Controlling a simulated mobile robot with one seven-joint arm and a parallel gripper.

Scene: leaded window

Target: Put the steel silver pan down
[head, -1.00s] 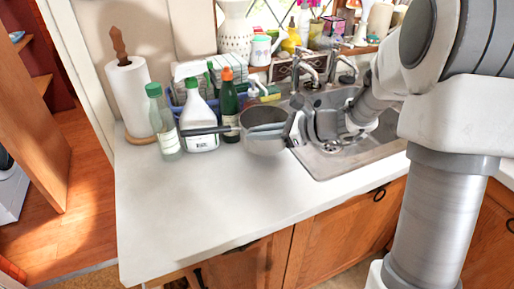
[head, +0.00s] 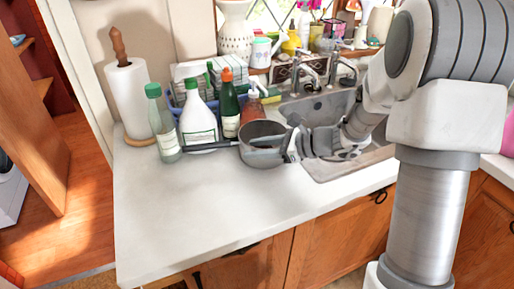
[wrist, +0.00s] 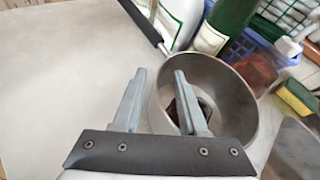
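The steel silver pan (head: 262,157) is upright on the white counter (head: 215,215), just left of the sink, and appears to rest on it. Its dark handle (head: 208,148) points left, in front of the bottles. In the wrist view, the pan (wrist: 238,112) is on the right, with its handle (wrist: 140,20) at the top. My gripper (wrist: 158,72) has its two fingers clearly apart, the right one over the pan's inside and the left one outside the near wall. In the head view, my gripper (head: 290,148) is at the pan's right side. The pan's underside is hidden.
A clear green-capped bottle (head: 162,125), a white bottle (head: 198,125) and a dark green bottle (head: 229,112) stand close behind the handle. A paper towel roll (head: 130,95) stands at left. The sink (head: 335,165) lies right. The front counter is clear.

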